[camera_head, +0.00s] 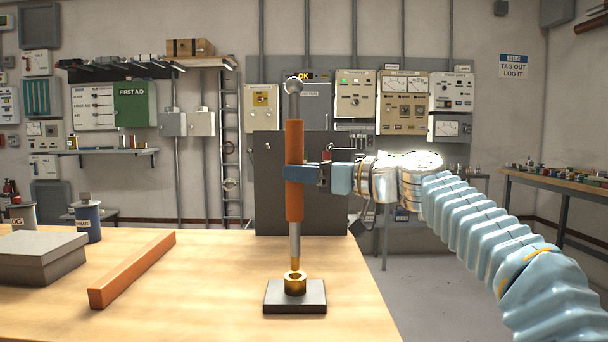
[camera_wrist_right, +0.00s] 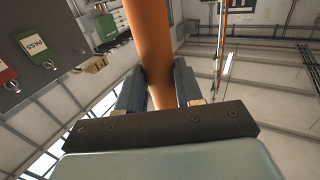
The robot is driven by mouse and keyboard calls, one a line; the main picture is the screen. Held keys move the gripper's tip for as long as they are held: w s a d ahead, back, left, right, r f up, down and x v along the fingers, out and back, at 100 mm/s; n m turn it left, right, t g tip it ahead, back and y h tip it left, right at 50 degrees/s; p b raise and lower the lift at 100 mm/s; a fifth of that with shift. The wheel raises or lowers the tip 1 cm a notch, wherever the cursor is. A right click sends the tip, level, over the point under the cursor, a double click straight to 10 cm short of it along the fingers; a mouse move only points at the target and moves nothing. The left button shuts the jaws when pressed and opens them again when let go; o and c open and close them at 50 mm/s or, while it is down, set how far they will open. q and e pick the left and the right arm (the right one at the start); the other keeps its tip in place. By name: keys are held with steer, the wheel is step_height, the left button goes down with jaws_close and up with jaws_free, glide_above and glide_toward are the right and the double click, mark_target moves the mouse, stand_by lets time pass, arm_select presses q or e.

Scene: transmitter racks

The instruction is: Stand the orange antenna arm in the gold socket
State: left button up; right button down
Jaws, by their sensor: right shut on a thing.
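The orange antenna arm (camera_head: 295,205) stands upright in the head view, with a grey ball-topped rod above and a grey rod with a gold tip below. My right gripper (camera_head: 296,173) is shut on its orange middle, coming in from the right. The right wrist view shows the orange shaft (camera_wrist_right: 149,35) between the two fingers (camera_wrist_right: 158,88). The gold socket (camera_head: 295,283) sits on a dark square base on the table. The gold tip is in line with the socket, at or just above its opening; I cannot tell whether it is inside. My left gripper is not in view.
An orange bar (camera_head: 132,270) lies on the wooden table (camera_head: 220,300) left of the socket. A grey box (camera_head: 40,257) and a dark blue can (camera_head: 88,222) stand further left. A dark panel (camera_head: 268,185) rises behind the arm. The table around the socket base is clear.

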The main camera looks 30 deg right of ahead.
steer(key=shift+b, duration=0.5)
stand_by(0.9)
steer(key=shift+f+b, duration=2.2)
steer(key=shift+b, duration=0.3)
steer(key=c, duration=0.7)
jaws_free()
steer(key=shift+o, duration=0.2)
steer(key=b, duration=0.2)
glide_toward(302, 196)
steer(key=v, duration=0.4)
steer(key=shift+d, duration=0.1)
steer(key=shift+s, duration=0.1)
